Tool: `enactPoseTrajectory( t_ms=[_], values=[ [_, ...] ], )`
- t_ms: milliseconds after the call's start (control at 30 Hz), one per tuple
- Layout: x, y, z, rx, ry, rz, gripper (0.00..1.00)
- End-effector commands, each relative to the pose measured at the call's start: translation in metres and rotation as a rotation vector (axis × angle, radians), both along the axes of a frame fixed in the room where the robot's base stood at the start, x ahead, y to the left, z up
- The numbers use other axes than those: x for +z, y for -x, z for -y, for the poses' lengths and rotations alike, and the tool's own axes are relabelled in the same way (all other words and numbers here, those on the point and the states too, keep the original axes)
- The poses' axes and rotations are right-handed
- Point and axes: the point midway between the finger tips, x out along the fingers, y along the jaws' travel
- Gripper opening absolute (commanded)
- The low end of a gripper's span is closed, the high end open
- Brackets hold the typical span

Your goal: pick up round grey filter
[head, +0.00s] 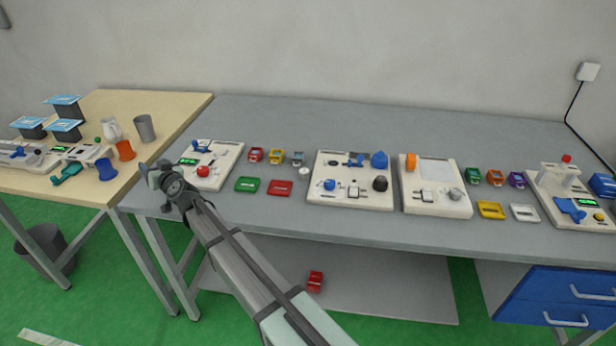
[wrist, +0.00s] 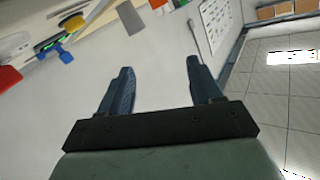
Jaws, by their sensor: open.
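A small round grey piece (head: 455,194), which may be the filter, sits at the front right of a white board (head: 425,207) on the grey bench. My gripper (head: 153,171) is at the bench's left end, far left of both. In the wrist view, my gripper (wrist: 160,67) is open, with nothing between its fingers. I cannot make out a round grey filter in the wrist view.
Other boards, such as one with a red knob (head: 204,171), stand along the grey bench (head: 330,115). Green (head: 247,184) and red (head: 280,188) trays lie between boards. A wooden table (head: 170,105) with cups adjoins at left. The bench's rear strip is clear.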

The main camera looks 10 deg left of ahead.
Motion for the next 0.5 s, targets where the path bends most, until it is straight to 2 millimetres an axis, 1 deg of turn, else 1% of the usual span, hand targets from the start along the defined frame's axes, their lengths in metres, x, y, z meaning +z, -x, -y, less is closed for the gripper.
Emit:
enactPoseTrajectory(
  t_ms=[33,167,200,267,300,367,400,467,500],
  values=[
    [0.009,-0.017,0.019,0.014,0.029,0.015,0.64],
    [0.023,-0.051,0.063,0.064,0.125,0.046,0.64],
    [0.026,-0.061,0.078,0.078,0.156,0.051,0.64],
    [0.031,-0.075,0.101,0.097,0.205,0.061,0.64],
    [0.034,-0.084,0.118,0.109,0.239,0.063,0.64],
    [0.038,-0.097,0.143,0.126,0.290,0.066,0.64],
    [0.040,-0.105,0.161,0.136,0.325,0.065,0.64],
    [0.042,-0.116,0.189,0.151,0.379,0.061,0.64],
    [0.044,-0.123,0.208,0.158,0.414,0.058,0.64]
  ],
)
